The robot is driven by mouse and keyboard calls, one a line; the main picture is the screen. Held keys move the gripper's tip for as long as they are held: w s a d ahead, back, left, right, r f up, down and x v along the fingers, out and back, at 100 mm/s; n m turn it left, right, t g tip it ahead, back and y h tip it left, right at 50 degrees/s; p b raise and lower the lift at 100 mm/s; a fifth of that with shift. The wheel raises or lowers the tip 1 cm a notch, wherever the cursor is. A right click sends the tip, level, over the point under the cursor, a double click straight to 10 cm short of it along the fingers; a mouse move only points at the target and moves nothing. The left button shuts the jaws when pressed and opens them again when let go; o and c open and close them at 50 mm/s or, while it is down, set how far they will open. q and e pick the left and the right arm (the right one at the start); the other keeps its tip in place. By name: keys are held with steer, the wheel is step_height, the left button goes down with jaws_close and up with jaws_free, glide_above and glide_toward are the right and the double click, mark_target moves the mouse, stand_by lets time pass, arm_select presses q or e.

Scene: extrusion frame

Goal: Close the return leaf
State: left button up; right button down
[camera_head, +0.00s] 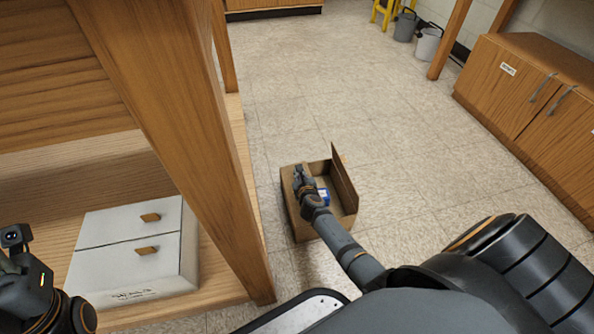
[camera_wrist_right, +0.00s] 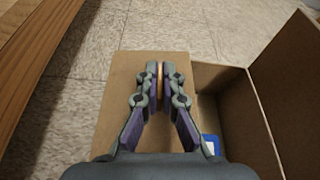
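An open cardboard box (camera_head: 300,222) stands on the floor. One leaf (camera_head: 344,182) stands up on its right side; it also shows at the right in the right wrist view (camera_wrist_right: 292,85). A flat tan cardboard panel (camera_wrist_right: 122,80) lies on the left part of the box, under my right gripper. My right gripper (camera_wrist_right: 160,72) points down at this panel with its fingertips together. A thin orange sliver shows between them; I cannot tell what it is. Contact with the panel is unclear. My left gripper (camera_head: 15,240) is at the left edge, away from the box, partly cut off.
A blue and white item (camera_head: 322,194) lies inside the box. A wooden bench leg (camera_head: 190,130) stands left of the box, with a white drawer unit (camera_head: 135,250) on the lower shelf. Wooden cabinets (camera_head: 535,90) line the right. The floor (camera_head: 330,90) beyond the box is clear.

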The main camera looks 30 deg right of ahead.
steer(key=shift+s+d+f+m+y, duration=0.1)
steer(key=shift+d+f+m+y, duration=0.15)
steer(key=shift+f+m+y, duration=0.3)
steer(key=c, duration=1.5)
jaws_free()
steer(key=v, duration=1.2)
